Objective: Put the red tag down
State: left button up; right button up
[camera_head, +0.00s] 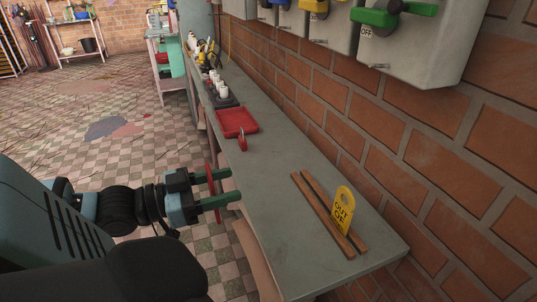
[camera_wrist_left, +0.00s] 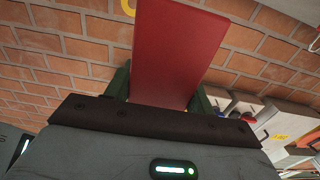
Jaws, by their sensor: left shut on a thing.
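The red tag (camera_head: 210,178) shows nearly edge-on as a thin red strip in the head view. It fills the upper middle of the left wrist view as a flat red plate (camera_wrist_left: 176,55). My left gripper (camera_head: 233,185) is shut on it, with green fingers on either side. It holds the tag at the near left edge of the grey bench (camera_head: 280,195), apart from the bench top as far as I can see. My right gripper is not in view.
Two wooden strips (camera_head: 318,205) lie on the bench with a yellow tag (camera_head: 343,210) standing between them. Farther back are a small red item (camera_head: 242,143), a red tray (camera_head: 237,123) and white cylinders (camera_head: 221,88). Switch boxes (camera_head: 408,45) hang on the brick wall. The mid-bench is clear.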

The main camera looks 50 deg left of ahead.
pick_arm(q)
jog(key=w+d+f, duration=0.1)
jog(key=w+d, duration=0.2)
jog(key=w, duration=0.1)
jog(key=w+d+f+b, duration=0.1)
jog(key=w+d+f, duration=0.1)
jog(key=w+d, duration=0.1)
jog(key=w+d+f, duration=0.2)
jog(key=w+d, duration=0.1)
jog(key=w, duration=0.2)
jog(key=shift+w+d+b, duration=0.2)
jog(key=shift+w+b, duration=0.15)
jog(key=shift+w, duration=0.05)
dwell(1.1)
jog(key=shift+f, duration=0.4)
jog(key=shift+f, duration=0.2)
